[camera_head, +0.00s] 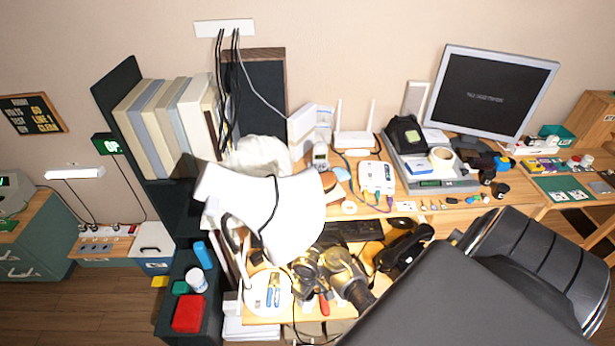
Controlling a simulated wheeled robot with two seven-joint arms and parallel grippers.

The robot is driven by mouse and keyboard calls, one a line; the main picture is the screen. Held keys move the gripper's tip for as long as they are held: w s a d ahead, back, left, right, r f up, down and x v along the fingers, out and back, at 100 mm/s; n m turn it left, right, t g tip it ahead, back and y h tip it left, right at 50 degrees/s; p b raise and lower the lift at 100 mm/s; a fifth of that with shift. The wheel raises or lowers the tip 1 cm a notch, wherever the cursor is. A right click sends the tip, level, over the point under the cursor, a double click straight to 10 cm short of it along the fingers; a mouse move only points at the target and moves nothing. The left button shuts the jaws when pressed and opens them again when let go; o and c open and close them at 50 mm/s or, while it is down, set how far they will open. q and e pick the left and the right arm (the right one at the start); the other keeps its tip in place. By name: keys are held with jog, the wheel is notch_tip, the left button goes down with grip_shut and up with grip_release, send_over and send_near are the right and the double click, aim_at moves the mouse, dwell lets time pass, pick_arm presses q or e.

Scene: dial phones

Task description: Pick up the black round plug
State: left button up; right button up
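Small black rounded pieces lie on the desk near the monitor's base. One (501,189) is round and dark, and another (487,177) sits just left of and above it. Several small connector-like pieces (434,205) lie along the desk's front edge to the left of these. They are too small to tell which is the black round plug. Nothing is seen touching them.
A monitor (490,92) and a grey device (418,184) stand on the desk. A white router (377,178) with cables is left of them. A large dark chair-like shape (455,292) blocks the lower right. A white curved shape (265,210) covers the desk's left part.

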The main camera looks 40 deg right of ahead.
jog(key=shift+f, duration=0.45)
jog(key=shift+r, duration=0.1)
jog(key=c, duration=1)
jog(key=shift+c, duration=0.2)
